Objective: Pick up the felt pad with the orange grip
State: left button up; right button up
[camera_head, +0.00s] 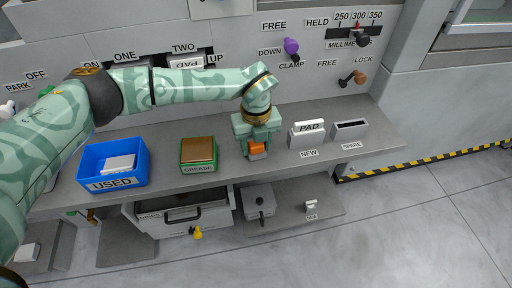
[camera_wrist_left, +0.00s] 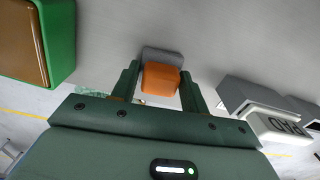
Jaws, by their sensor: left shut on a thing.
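My left gripper (camera_head: 257,152) reaches down over the front part of the grey counter. It is shut on the orange grip (camera_head: 257,148). In the left wrist view the orange grip (camera_wrist_left: 161,79) sits between the two dark green fingers of my left gripper (camera_wrist_left: 160,85). A grey piece, apparently the felt pad (camera_wrist_left: 161,55), shows just past the grip. Whether the pad touches the counter cannot be told. My right gripper is not in view.
A green grease box (camera_head: 198,154) and a blue USED bin (camera_head: 114,166) holding a white block stand left. The PAD holder (camera_head: 307,134) and an empty SPARE holder (camera_head: 350,130) stand right. An open drawer (camera_head: 183,217) juts out below the counter (camera_head: 225,170).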

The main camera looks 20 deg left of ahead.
pick_arm(q)
jog(key=shift+r, duration=0.1)
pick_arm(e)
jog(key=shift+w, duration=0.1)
